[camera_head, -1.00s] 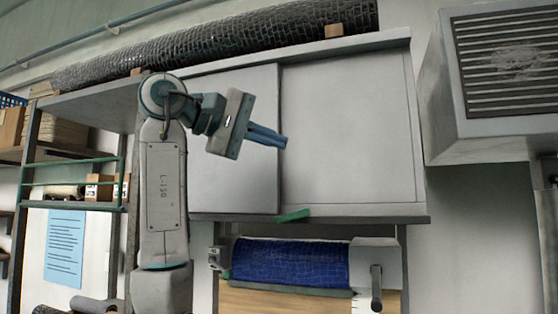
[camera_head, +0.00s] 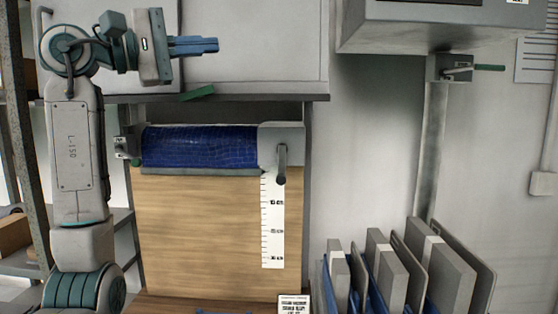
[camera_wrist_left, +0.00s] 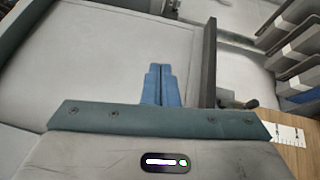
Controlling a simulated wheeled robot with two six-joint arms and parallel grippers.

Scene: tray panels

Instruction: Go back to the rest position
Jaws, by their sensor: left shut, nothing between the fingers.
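My left gripper (camera_head: 212,46) points to the right in the head view, at the upper left, in front of a grey cabinet. Its blue fingers are together with nothing between them. In the left wrist view the fingers (camera_wrist_left: 160,70) also show side by side, in front of the pale panel of the cabinet. My left arm rises upright at the left of the head view. My right gripper is not seen.
The cabinet (camera_head: 255,55) has a dark lower edge with a green piece (camera_head: 198,93) on it. Below are a blue roll (camera_head: 200,146) and a wooden board (camera_head: 195,220) with a ruler (camera_head: 273,225). Upright grey panels (camera_head: 450,275) stand at lower right.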

